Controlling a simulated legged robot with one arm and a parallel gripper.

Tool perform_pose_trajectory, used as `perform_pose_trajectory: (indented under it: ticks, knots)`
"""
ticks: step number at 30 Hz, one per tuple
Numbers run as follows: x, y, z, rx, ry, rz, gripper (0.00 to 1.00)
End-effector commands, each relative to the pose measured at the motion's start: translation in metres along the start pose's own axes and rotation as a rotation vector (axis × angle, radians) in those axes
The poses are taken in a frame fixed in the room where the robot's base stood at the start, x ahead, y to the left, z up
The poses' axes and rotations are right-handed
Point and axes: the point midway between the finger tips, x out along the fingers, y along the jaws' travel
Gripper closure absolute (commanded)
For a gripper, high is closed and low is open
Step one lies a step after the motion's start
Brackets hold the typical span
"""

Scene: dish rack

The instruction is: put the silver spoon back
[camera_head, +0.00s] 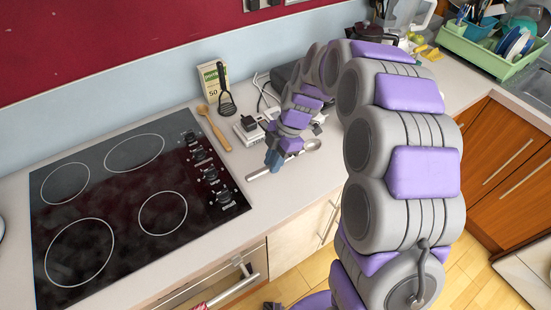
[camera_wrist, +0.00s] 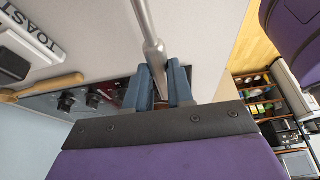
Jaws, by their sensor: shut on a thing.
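The silver spoon (camera_head: 257,173) shows in the head view at the counter's front part, right of the hob. Its bowl lies to the right of my gripper (camera_head: 275,160) and its handle end to the left. My gripper is shut on the spoon between its two blue fingers. In the wrist view the spoon's metal shaft (camera_wrist: 147,28) runs up from between the fingertips (camera_wrist: 160,72). I cannot tell whether the spoon touches the counter. The green dish rack (camera_head: 470,51) stands at the far right of the counter, with plates and a utensil cup in it.
The black hob (camera_head: 120,205) lies left of my gripper. A wooden spoon (camera_head: 214,128), a black slotted utensil (camera_head: 226,104) and a toaster-marked box (camera_wrist: 38,32) are close behind it. Bare counter (camera_head: 320,170) shows beside my gripper. My arm hides part of the counter toward the rack.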

Motion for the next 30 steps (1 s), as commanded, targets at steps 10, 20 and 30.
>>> perform_pose_trajectory:
  ticks: [10,20,30]
  knots:
    - [0.03,-0.003,0.015,0.001,0.005,0.001,1.0]
    - [0.048,0.001,0.019,0.0,-0.002,0.001,1.0]
    - [0.046,-0.002,0.023,0.001,0.003,0.004,0.71]
